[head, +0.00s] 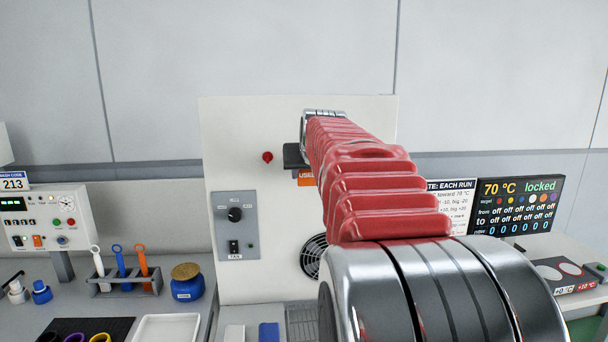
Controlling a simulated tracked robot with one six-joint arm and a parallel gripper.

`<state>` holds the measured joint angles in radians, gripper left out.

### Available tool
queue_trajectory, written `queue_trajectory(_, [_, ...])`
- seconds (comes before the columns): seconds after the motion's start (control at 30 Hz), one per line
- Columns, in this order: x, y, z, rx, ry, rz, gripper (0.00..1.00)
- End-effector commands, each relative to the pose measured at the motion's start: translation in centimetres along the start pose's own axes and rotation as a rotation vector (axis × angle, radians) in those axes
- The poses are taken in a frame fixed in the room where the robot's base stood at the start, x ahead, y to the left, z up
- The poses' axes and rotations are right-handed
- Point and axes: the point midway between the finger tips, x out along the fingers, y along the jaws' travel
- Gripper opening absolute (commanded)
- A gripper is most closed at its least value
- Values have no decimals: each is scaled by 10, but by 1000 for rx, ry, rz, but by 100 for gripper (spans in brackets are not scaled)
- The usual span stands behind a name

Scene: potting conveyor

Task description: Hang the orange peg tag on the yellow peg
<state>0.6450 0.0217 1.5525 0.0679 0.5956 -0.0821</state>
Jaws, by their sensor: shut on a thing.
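My gripper (294,158), a dark block at the far end of my red-sleeved arm, is in front of the white upright panel (230,135). It is mostly hidden by my own arm, and its fingertips do not show clearly. Just below it an orange piece with white lettering shows (306,179); it looks like the orange peg tag, shut in my gripper. Its right side is behind my arm. A red peg or knob (267,157) is on the panel, left of my gripper. No yellow peg shows; my arm covers part of the panel.
A grey switch box (235,225) and a round fan grille (313,256) are on the panel. On the left bench are a rack (124,289) with white, blue and orange ringed tools, a blue jar (187,284) and a white tray (167,330). A dark display (517,205) stands right.

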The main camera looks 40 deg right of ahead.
Motion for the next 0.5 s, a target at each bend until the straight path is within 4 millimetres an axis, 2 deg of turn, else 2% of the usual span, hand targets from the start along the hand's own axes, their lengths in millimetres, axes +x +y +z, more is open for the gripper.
queue_trajectory(0.5, [7,0,2,0,-4,0,13])
